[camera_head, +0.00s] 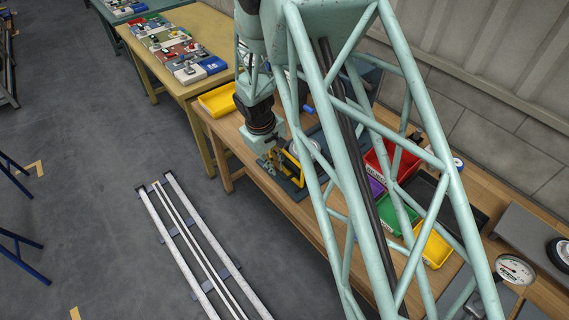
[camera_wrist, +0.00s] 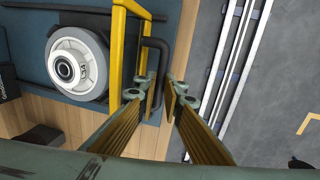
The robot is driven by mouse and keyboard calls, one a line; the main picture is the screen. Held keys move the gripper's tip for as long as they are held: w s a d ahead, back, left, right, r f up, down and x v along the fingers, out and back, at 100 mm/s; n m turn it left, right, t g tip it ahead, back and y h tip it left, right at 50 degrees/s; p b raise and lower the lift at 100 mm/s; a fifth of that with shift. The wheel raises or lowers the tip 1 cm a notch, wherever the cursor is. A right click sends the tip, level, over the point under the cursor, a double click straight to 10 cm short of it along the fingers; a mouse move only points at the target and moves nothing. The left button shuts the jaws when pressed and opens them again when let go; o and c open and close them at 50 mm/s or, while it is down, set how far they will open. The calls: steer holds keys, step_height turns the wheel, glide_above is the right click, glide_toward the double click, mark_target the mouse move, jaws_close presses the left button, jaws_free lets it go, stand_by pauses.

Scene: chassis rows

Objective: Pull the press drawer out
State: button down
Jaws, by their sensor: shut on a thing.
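My gripper (camera_head: 272,166) is low over the near edge of the workbench. In the wrist view my gripper (camera_wrist: 166,92) has its two ribbed fingers around the lower end of a dark bar handle (camera_wrist: 158,44). The handle stands at the side of a yellow frame (camera_wrist: 117,50) on a dark blue base (camera_wrist: 30,22). This looks like the press; its drawer body is not clearly visible. A grey wheel (camera_wrist: 75,65) lies beside the yellow frame. The yellow frame also shows in the head view (camera_head: 291,162), beside my gripper.
The wooden workbench (camera_head: 228,130) holds a yellow tray (camera_head: 217,99), and red, green (camera_head: 397,213) and yellow bins to the right. Floor rails (camera_head: 190,240) run along the open grey floor in front. Another table (camera_head: 185,22) with parts stands behind left.

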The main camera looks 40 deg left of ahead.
steer(key=shift+s, duration=0.65)
steer(key=c, duration=3)
jaws_free()
steer(key=shift+r, duration=0.1)
step_height(320, 180, up, 12)
steer(key=s, duration=0.2)
steer(key=shift+a+f, duration=0.15)
steer(key=shift+f, duration=0.05)
steer(key=shift+s, duration=0.1)
